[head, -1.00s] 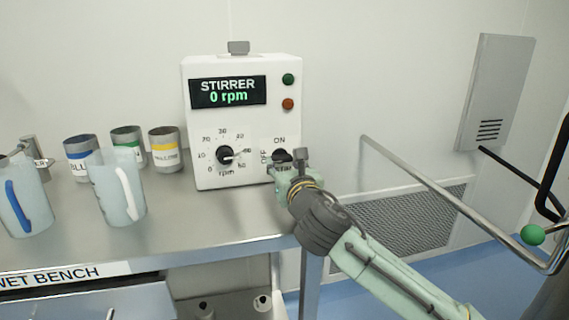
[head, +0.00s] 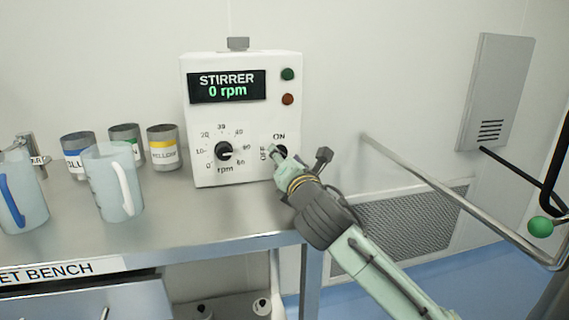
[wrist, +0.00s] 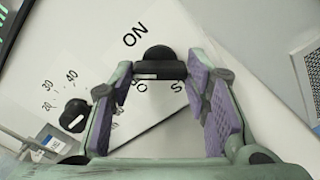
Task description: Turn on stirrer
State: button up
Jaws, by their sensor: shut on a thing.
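The stirrer (head: 240,122) is a white box at the back of the bench. Its display (head: 227,86) reads 0 rpm. A black ON/OFF knob (head: 283,151) is at its lower right, mostly hidden behind my gripper (head: 278,157). In the wrist view the knob (wrist: 158,55) has a dark bar with a white mark, lying crosswise between the purple pads of my gripper (wrist: 159,78). My gripper is shut on this knob. The rpm dial (head: 223,151) is to the left, its pointer near the low end; it also shows in the wrist view (wrist: 74,114).
Two translucent jugs, one with a white handle (head: 113,188) and one with a blue handle (head: 20,195), stand on the left of the bench (head: 190,218). Several labelled cans, including a yellow one (head: 163,150), stand behind. A metal rail (head: 455,194) is at right.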

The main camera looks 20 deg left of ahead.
jog(key=m+b, duration=0.1)
jog(key=m, duration=0.3)
jog(key=shift+f+m, duration=0.1)
jog(key=shift+m, duration=2.8)
jog(key=o, duration=1.2)
jog(key=shift+c, duration=0.2)
jog(key=shift+s+d, duration=0.1)
jog(key=v, duration=1.1)
jog(key=shift+s+d, duration=0.25)
jog(key=shift+s, duration=0.05)
